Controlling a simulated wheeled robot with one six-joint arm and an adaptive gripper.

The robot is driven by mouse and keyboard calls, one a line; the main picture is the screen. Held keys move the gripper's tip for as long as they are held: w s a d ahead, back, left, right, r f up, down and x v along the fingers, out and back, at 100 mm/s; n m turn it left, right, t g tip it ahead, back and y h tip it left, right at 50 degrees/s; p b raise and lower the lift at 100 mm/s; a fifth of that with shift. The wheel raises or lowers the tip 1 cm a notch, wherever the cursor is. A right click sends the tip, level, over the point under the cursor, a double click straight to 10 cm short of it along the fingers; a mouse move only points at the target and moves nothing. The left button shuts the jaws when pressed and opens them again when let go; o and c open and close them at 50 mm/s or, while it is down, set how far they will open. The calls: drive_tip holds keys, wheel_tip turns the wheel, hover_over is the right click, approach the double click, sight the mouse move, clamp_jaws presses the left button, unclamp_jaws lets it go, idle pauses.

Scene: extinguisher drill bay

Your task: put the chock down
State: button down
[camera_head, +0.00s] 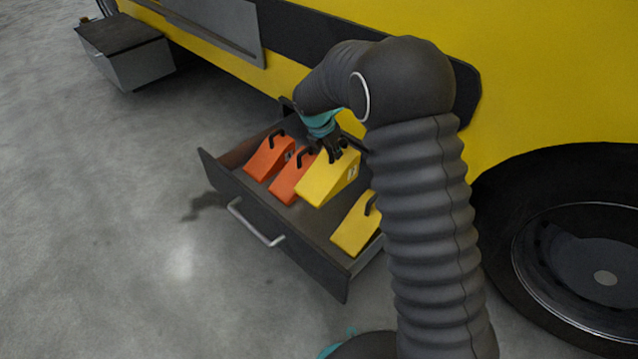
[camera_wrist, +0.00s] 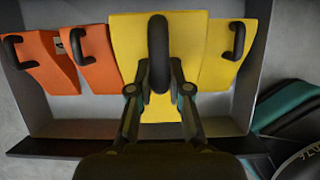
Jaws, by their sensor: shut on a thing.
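A yellow chock (camera_head: 326,182) is held by its black handle in my gripper (camera_head: 333,152). It is over the open drawer (camera_head: 290,235), between an orange chock and another yellow chock. In the wrist view the held chock (camera_wrist: 125,42) is centred, with the two fingers of my gripper (camera_wrist: 160,88) on either side of the handle. It appears raised above the drawer floor and partly covers its neighbours; whether it touches anything below I cannot tell.
Two orange chocks, one at the left (camera_head: 268,157) and one beside the held chock (camera_head: 288,180), lie in the drawer. A second yellow chock (camera_head: 352,228) lies at the right. The drawer juts from a yellow vehicle (camera_head: 540,60). A wheel (camera_head: 580,260) is at the right.

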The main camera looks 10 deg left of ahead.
sight(326, 166)
drive_tip(key=x, duration=0.1)
drive_tip(key=b+x, duration=0.1)
drive_tip(key=x, duration=0.1)
drive_tip(key=shift+a+f, duration=0.25)
drive_tip(key=shift+a, duration=0.15)
drive_tip(key=shift+f+b, duration=1.25)
drive_tip(key=shift+f, duration=3.35)
drive_tip(key=shift+d+f, duration=0.1)
drive_tip(key=shift+f, duration=0.05)
drive_tip(key=c, duration=1.1)
unclamp_jaws()
drive_tip(key=p+v, duration=0.2)
drive_tip(key=v, duration=1)
drive_tip(key=shift+s, duration=0.1)
